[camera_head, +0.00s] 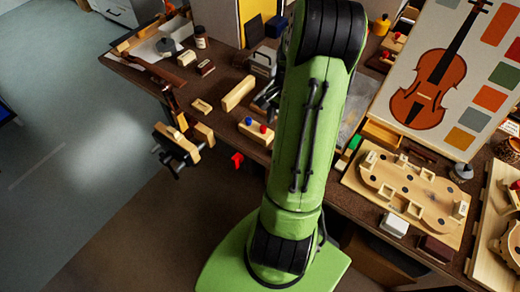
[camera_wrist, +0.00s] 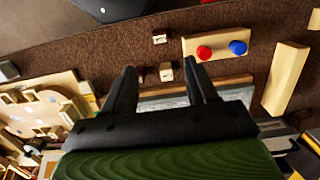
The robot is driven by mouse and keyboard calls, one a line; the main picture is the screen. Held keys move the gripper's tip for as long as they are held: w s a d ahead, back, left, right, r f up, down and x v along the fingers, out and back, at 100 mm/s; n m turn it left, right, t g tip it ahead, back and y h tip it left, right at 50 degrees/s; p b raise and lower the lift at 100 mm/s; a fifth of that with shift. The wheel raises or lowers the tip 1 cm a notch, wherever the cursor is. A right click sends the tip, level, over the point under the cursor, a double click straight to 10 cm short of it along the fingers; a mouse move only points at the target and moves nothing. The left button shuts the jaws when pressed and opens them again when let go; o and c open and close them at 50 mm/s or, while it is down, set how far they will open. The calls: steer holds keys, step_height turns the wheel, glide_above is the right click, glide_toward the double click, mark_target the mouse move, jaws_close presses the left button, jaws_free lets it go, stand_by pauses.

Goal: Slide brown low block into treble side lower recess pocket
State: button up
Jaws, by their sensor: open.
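A low dark brown block (camera_head: 435,249) lies near the front edge of the bench, just in front of the pale violin mould board (camera_head: 350,180). The mould has several pale blocks and recesses around its outline; I cannot tell which pocket is the treble side lower one. Part of the mould also shows at the left of the wrist view (camera_wrist: 45,85). My gripper (camera_wrist: 160,66) is open, its two black fingers apart above the bench. It is away from the mould, and a small pale block shows between the fingers. The gripper is hidden behind my arm in the head view.
A white block (camera_head: 394,225) stands left of the brown block. A violin picture board (camera_head: 455,70) rises behind the mould. A pale holder with red and blue knobs (camera_wrist: 215,46) and a long pale block (camera_wrist: 286,78) lie right of my gripper. A vise (camera_head: 177,145) is at the bench's left end.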

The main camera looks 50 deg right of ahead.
steer(key=f+b, duration=0.1)
steer(key=f, duration=0.3)
steer(key=a+f+b, duration=0.1)
steer(key=f, duration=0.4)
steer(key=f+b, duration=0.1)
steer(key=f, duration=0.4)
steer(key=shift+a+b, duration=0.25)
steer(key=shift+b, duration=0.15)
steer(key=shift+s+r, duration=0.1)
steer(key=c, duration=1)
